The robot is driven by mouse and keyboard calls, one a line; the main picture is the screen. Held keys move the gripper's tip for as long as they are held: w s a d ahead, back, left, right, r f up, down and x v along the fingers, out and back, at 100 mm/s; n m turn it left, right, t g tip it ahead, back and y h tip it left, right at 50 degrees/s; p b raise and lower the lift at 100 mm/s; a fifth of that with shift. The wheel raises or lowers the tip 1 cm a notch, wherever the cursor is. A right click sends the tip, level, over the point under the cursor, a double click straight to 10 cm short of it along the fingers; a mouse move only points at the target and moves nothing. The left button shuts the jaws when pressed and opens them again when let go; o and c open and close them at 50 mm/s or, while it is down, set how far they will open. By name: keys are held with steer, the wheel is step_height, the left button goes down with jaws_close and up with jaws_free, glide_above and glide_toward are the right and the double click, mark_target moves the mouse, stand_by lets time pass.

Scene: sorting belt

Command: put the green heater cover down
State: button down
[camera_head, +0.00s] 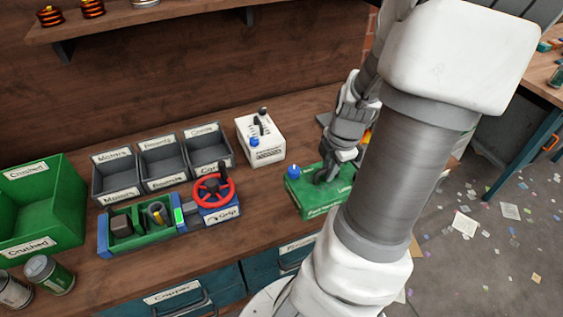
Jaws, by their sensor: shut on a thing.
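The green heater cover (306,198) is a box-like green piece with a white label on its front edge and a blue knob at its left corner. It is at the right part of the wooden bench. My gripper (326,174) reaches down from the upper right and is shut on it, with the fingers at its top. My arm hides its right side. I cannot tell whether its underside touches the bench.
A white control box (261,139) with levers stands behind left. Grey bins (162,157), a panel with a red wheel (214,189), a green Crushed bin (42,209) and cans (50,274) fill the left. Bare bench (262,224) shows in front of the cover.

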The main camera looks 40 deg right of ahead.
steer(key=shift+s+d, duration=0.1)
steer(key=shift+s, duration=0.05)
steer(key=shift+f, duration=0.3)
steer(key=shift+w+a+f+b, duration=0.5)
steer(key=shift+w+f+b, duration=0.5)
steer(key=shift+w+f, duration=0.8)
steer(key=shift+w+a+f+b, duration=0.55)
steer(key=shift+w+f+b, duration=0.45)
steer(key=shift+w+f, duration=0.8)
steer(key=shift+w+a+f+b, duration=0.5)
steer(key=shift+w+f+b, duration=0.5)
steer(key=shift+w+f, duration=0.8)
steer(key=shift+w+r, duration=0.1)
steer(key=shift+r, duration=0.05)
steer(key=c, duration=0.9)
jaws_free()
steer(key=shift+o, duration=0.2)
